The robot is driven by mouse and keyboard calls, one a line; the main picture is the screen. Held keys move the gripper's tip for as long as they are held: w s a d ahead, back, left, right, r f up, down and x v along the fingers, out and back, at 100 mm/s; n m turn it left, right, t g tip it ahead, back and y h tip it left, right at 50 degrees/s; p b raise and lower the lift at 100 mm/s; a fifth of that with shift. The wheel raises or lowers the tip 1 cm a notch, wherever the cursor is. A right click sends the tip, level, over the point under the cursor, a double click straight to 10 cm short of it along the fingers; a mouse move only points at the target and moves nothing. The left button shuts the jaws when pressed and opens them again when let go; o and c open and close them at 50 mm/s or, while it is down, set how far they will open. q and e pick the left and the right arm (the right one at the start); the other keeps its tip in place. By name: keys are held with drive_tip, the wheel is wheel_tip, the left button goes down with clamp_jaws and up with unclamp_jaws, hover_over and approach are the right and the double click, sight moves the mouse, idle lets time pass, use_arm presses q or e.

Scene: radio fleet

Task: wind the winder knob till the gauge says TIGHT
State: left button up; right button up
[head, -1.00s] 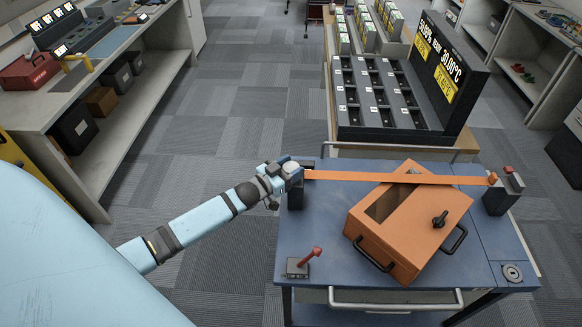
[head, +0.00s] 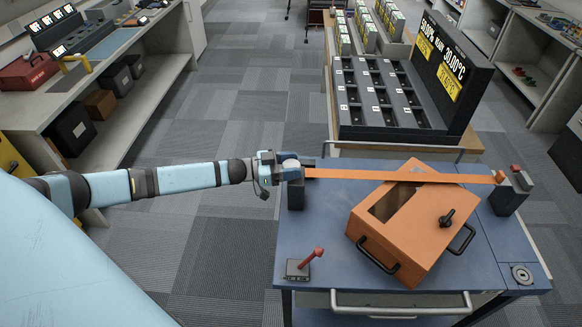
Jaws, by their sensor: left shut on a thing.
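An orange strap (head: 400,175) runs taut-looking across the blue cart top, from a dark post (head: 296,195) at the left to a dark post (head: 509,196) with a red part at the right. My left gripper (head: 288,170) is at the top of the left post, shut on the winder knob there. The knob is mostly hidden by the gripper, so its turn cannot be seen. No gauge reading is legible; a small round fitting (head: 522,275) sits at the cart's front right corner. My right gripper is out of view.
An orange box (head: 425,240) with black handles and a slot sits askew under the strap. A red lever (head: 311,257) stands at the cart's front left. Behind are a black compartment rack (head: 345,100) and a display panel (head: 455,60). Grey floor left of the cart is clear.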

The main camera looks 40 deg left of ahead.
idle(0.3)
use_arm(q)
drive_tip(key=o, duration=0.9)
drive_tip(key=b+v, duration=0.2)
drive_tip(key=v, duration=1.1)
drive_tip(key=shift+s+a, duration=0.25)
drive_tip(key=shift+a, duration=0.05)
